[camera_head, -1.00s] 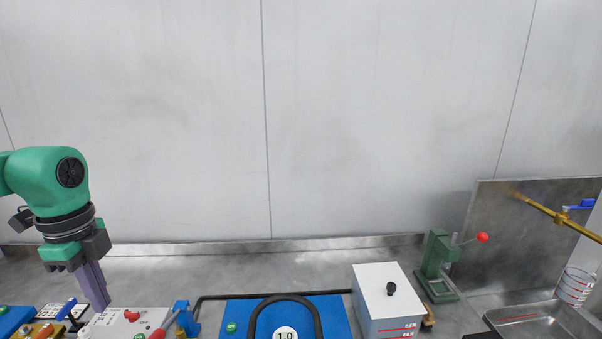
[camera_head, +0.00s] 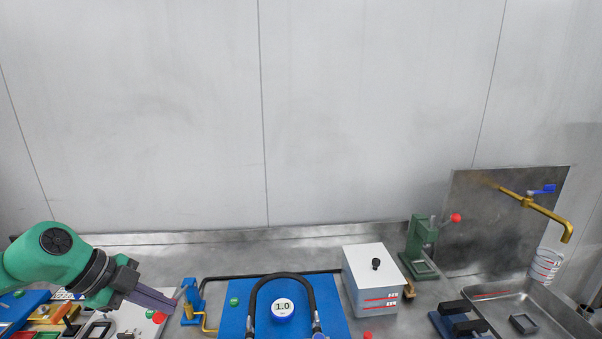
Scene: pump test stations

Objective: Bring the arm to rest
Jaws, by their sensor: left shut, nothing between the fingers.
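My left arm comes in from the left, green with black joints. My left gripper (camera_head: 172,301) has long purple-grey fingers that lie together and point right, with nothing between them. It hangs above the white panel (camera_head: 130,318) with red and green buttons, just left of the blue clamp-like stand (camera_head: 190,299). Whether the fingertips touch the stand I cannot tell. My right gripper is out of view.
A blue board (camera_head: 233,318) with a black hose and a round "1.0" gauge (camera_head: 282,309) is at centre. Right of it stand a white-topped box (camera_head: 366,262), a green lever press (camera_head: 418,245) and a steel sink (camera_head: 560,322) under a brass tap (camera_head: 535,207). The wall behind is bare.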

